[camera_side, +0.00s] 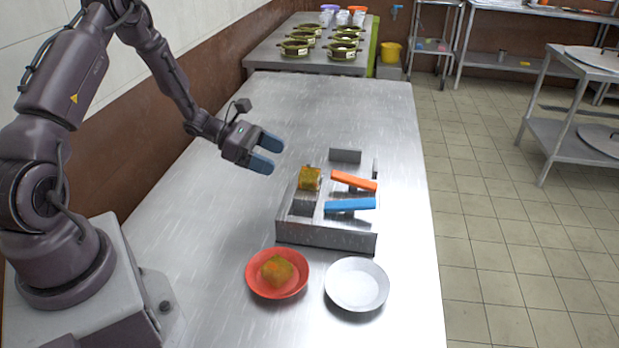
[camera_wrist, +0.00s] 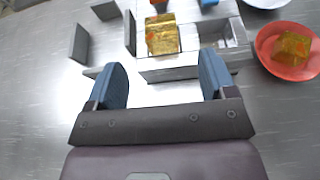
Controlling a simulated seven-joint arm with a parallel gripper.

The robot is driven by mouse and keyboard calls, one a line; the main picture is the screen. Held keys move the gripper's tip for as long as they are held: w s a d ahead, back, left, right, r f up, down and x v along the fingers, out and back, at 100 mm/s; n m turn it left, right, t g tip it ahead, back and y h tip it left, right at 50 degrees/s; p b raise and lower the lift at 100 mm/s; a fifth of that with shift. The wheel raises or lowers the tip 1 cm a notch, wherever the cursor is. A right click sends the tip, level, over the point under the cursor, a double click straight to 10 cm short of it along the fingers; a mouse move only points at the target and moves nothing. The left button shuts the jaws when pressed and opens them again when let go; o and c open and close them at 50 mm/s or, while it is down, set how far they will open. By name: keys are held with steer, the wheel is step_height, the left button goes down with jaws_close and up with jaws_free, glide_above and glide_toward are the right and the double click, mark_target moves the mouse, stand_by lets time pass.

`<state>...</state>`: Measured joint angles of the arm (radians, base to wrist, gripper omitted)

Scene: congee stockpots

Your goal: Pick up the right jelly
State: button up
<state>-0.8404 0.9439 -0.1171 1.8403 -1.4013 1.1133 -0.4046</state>
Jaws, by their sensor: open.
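One jelly (camera_side: 310,178), an amber-yellow block with orange bits, sits on the metal rack (camera_side: 325,238) at its back left. It also shows in the wrist view (camera_wrist: 162,38), at upper middle beyond my fingers. A second amber jelly (camera_side: 277,270) lies in a red bowl (camera_side: 252,284) in front of the rack. That jelly is at the far right of the wrist view (camera_wrist: 292,46). My gripper (camera_side: 268,153) is open and empty, above the table, up and left of the rack jelly and apart from it. Both blue fingers (camera_wrist: 163,77) show in the wrist view.
An orange bar (camera_side: 354,181) and a blue bar (camera_side: 350,205) lie across the rack, right of its jelly. An empty white plate (camera_side: 357,284) stands beside the red bowl. Lidded pots (camera_side: 295,48) are on the far table. The table behind the rack is clear.

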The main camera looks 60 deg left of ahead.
mark_target(307, 172)
steer(key=x, duration=0.8)
steer(key=shift+w+d+f, duration=0.25)
steer(key=shift+f, duration=0.05)
steer(key=c, duration=1)
steer(key=shift+r, duration=0.1)
